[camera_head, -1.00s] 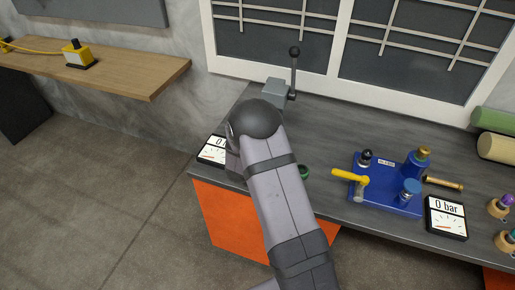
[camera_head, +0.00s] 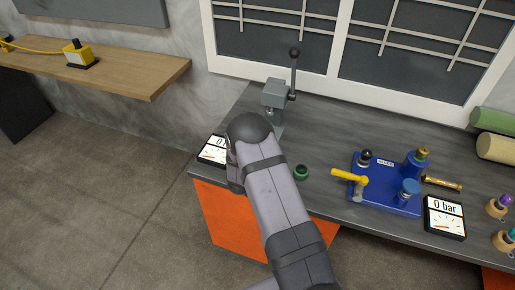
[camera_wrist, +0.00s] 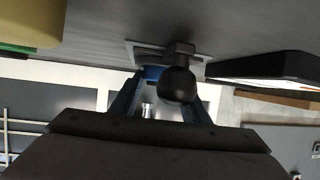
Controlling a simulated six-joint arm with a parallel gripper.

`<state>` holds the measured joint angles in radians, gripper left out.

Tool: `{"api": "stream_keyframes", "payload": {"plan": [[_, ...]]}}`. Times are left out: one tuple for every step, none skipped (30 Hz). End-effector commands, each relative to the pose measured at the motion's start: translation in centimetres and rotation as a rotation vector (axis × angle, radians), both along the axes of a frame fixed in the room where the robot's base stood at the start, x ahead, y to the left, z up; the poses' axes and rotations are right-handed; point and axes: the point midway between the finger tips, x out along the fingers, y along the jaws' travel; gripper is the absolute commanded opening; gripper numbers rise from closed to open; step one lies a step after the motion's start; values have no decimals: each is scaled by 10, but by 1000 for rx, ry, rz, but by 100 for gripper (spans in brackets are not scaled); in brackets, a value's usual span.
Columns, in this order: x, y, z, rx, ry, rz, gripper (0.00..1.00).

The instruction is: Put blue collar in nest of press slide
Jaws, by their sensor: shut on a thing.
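In the wrist view, my gripper (camera_wrist: 157,84) has its two dark fingers closed in on a blue collar (camera_wrist: 152,73), which shows only in part between the fingertips. A black ball on a bracket (camera_wrist: 178,84) covers the collar's right side. Just beyond is a flat grey metal plate (camera_wrist: 134,50), probably the press slide. I cannot tell whether the collar touches it; the nest is hidden. In the head view, the grey press (camera_head: 275,95) with its upright lever stands at the back of the bench. My arm hides the gripper and collar there.
A green ring (camera_head: 301,173) sits on the bench right of my arm. Further right are a blue valve block (camera_head: 385,200) with a yellow handle, a brass pin (camera_head: 442,183) and a gauge (camera_head: 445,217). Another gauge (camera_head: 213,150) lies left of my arm. Bench behind the block is clear.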

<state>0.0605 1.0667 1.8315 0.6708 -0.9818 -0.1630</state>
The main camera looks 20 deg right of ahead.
Motion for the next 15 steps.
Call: {"api": "stream_keyframes", "payload": {"plan": [[1, 0, 2, -1, -3, 0, 11], [1, 0, 2, -1, -3, 0, 11], [1, 0, 1, -1, -3, 0, 11], [1, 0, 1, -1, -3, 0, 11], [1, 0, 0, -1, -3, 0, 11], [1, 0, -2, -1, -3, 0, 11], [1, 0, -3, -1, -3, 0, 11], [1, 0, -3, -1, -3, 0, 11], [0, 0, -3, 0, 0, 0, 52], [0, 0, -3, 1, 1, 0, 59], [0, 0, -3, 1, 1, 0, 61], [0, 0, -3, 1, 1, 0, 61], [0, 0, -3, 1, 1, 0, 61], [0, 0, -3, 1, 1, 0, 61], [0, 0, -3, 1, 1, 0, 61]]}}
